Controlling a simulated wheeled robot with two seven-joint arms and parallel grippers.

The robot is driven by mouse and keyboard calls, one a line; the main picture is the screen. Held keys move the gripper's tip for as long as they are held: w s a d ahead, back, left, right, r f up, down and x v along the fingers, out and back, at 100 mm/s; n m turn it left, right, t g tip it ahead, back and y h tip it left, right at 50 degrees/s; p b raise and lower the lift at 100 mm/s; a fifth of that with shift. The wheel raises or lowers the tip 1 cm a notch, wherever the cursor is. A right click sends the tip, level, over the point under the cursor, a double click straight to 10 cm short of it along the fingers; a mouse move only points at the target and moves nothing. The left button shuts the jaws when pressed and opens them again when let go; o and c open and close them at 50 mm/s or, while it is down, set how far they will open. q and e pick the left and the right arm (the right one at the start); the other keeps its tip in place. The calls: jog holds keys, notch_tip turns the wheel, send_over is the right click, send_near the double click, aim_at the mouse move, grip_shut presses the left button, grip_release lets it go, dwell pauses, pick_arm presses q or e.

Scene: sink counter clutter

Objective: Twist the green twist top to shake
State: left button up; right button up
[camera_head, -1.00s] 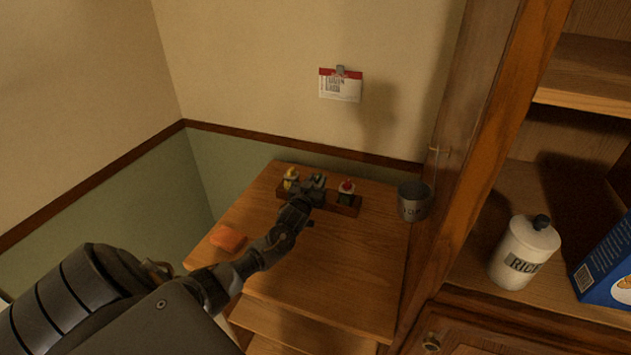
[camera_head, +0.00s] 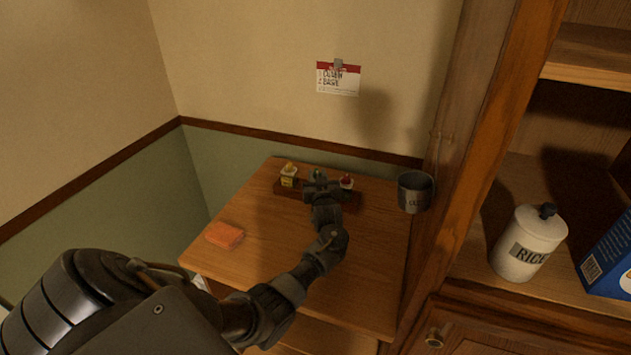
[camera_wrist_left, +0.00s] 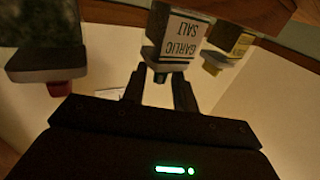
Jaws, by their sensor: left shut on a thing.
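A wooden rack (camera_head: 290,195) at the back of the small table holds three jars in a row. The middle jar's green twist top (camera_head: 318,173) shows only as a small patch, mostly hidden by my left gripper (camera_head: 322,186). In the left wrist view, which is upside down, the middle jar (camera_wrist_left: 182,38) reads GARLIC SALT. Its dark-looking top (camera_wrist_left: 160,76) sits between the fingers of my left gripper (camera_wrist_left: 159,85), which is shut on it. The jar stands in the rack. My right gripper is not in view.
A yellow-topped jar (camera_head: 288,177) stands left of the green one, a red-topped jar (camera_head: 347,182) close on the right. An orange sponge (camera_head: 223,235) lies front left. A metal cup (camera_head: 414,194) stands right, beside the cabinet. A rice canister (camera_head: 528,245) and blue box (camera_head: 608,262) are on the shelf.

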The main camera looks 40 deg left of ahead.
pick_arm(q)
jog(key=shift+w+d+n+g+y+b, duration=0.15)
jog(key=shift+w+n+g+y+b, duration=0.05)
jog(key=shift+n+g+y+b, duration=0.8)
jog(key=o, duration=0.6)
jog(key=shift+s, duration=0.1)
jog(key=shift+s+d+f, duration=0.1)
jog(key=shift+d, duration=0.25)
jog(key=shift+b+v, duration=1)
jog(key=shift+v, duration=4)
